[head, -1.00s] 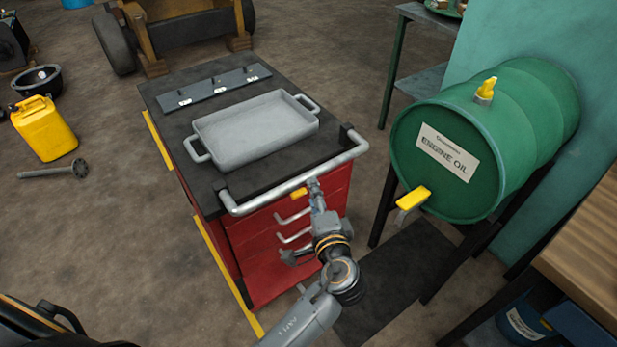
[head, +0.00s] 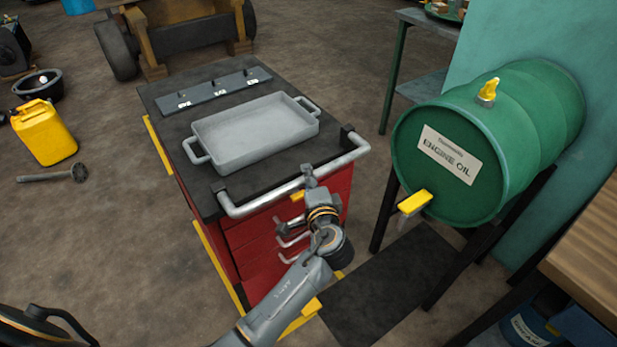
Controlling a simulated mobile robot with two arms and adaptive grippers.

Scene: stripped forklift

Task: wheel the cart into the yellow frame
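The red drawer cart (head: 262,236) has a dark top and a grey push bar (head: 255,203) on its near side. Yellow floor strips of the frame (head: 212,256) run along the cart's left side, and a yellow piece (head: 303,315) shows at its near right foot. The far and right sides of the frame are hidden. My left gripper (head: 309,175) is at the middle of the push bar and overlaps it. Its fingers are too small to tell whether they are closed around it. My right gripper is not in view.
A grey tray (head: 254,133) and a dark hook plate (head: 213,90) lie on the cart. A green oil drum (head: 450,150) on a stand is close at the right. A yellow can (head: 45,132) and a metal shaft (head: 52,177) are on the floor at left.

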